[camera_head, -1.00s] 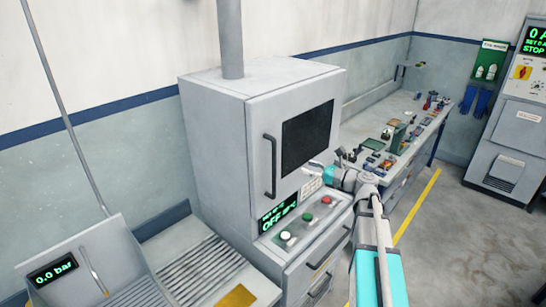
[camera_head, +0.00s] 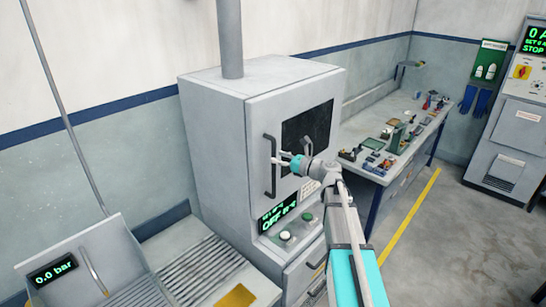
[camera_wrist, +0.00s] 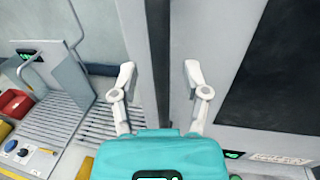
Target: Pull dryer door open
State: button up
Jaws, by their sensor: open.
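The dryer is a grey cabinet with a shut door (camera_head: 262,112) that has a dark window (camera_head: 308,128). A dark upright bar handle (camera_head: 272,186) runs down the door's left side. My gripper (camera_head: 276,159), with pale fingers and a teal body, is at the handle's middle height. In the wrist view my gripper (camera_wrist: 158,78) is open, and the dark handle (camera_wrist: 158,45) shows between its two fingers, with a gap on each side. I cannot tell whether either finger touches it. The lower part of the handle is hidden behind the gripper body in the wrist view.
A control panel with a green display (camera_head: 279,211) and buttons juts out below the door, under my arm. A slatted drain board (camera_head: 196,272) lies left of the dryer. A workbench (camera_head: 352,168) with small items stands right. The floor (camera_head: 440,235) beyond is open.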

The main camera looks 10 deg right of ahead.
jog(key=shift+x, duration=1.15)
grip_shut()
